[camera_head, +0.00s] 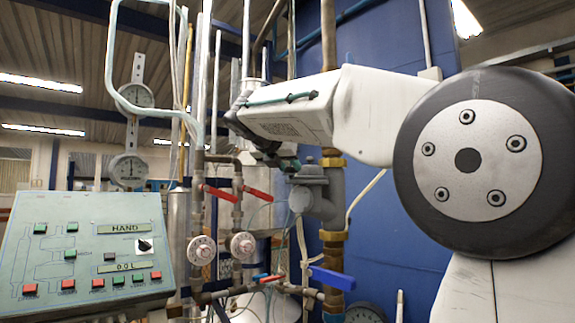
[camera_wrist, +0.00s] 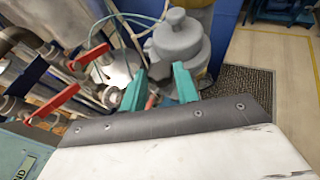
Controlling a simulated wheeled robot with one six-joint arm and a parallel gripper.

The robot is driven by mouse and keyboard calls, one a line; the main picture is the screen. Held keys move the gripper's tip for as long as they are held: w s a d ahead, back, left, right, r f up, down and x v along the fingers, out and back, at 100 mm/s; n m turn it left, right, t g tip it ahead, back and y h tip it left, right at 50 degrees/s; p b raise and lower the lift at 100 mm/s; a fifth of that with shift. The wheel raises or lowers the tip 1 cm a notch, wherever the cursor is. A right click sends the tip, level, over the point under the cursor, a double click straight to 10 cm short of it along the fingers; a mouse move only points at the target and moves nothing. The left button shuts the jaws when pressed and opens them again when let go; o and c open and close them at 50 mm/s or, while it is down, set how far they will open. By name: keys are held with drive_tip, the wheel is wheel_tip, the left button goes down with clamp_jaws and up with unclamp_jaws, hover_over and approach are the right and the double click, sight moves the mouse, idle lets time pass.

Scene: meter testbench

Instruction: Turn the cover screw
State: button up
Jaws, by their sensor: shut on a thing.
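The grey meter body (camera_wrist: 178,42) with a round cap on top fills the upper middle of the wrist view. In the head view it is the grey housing (camera_head: 318,190) on the pipe at the middle. My gripper (camera_wrist: 159,73) has two green fingers, shut with a gap between them at the near side of the meter. The hold itself is partly hidden. In the head view my gripper (camera_head: 289,164) is small and close beside the meter's upper left.
Red valve handles (camera_wrist: 52,102) and pipes lie left of my gripper in the wrist view. A blue valve handle (camera_head: 331,278) sits below the meter. A control panel (camera_head: 85,250) stands at the left. Open floor (camera_wrist: 275,60) shows at the right of the wrist view.

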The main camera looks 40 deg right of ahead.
drive_tip(key=shift+w+g, duration=0.1)
drive_tip(key=shift+g, duration=0.2)
drive_tip(key=shift+w+a+m+g+h, duration=0.1)
drive_tip(key=shift+w+m+g+h, duration=0.2)
drive_tip(key=shift+m+g, duration=1.2)
drive_tip(key=shift+w+m+g+h, duration=0.15)
drive_tip(key=shift+w+m+g, duration=0.1)
drive_tip(key=shift+m+g, duration=1.2)
drive_tip(key=shift+w+a+m+g+h, duration=0.1)
drive_tip(key=shift+w+m+g+h, duration=0.2)
drive_tip(key=shift+m+g, duration=1.2)
drive_tip(key=shift+g, duration=0.35)
drive_tip(key=o, duration=1)
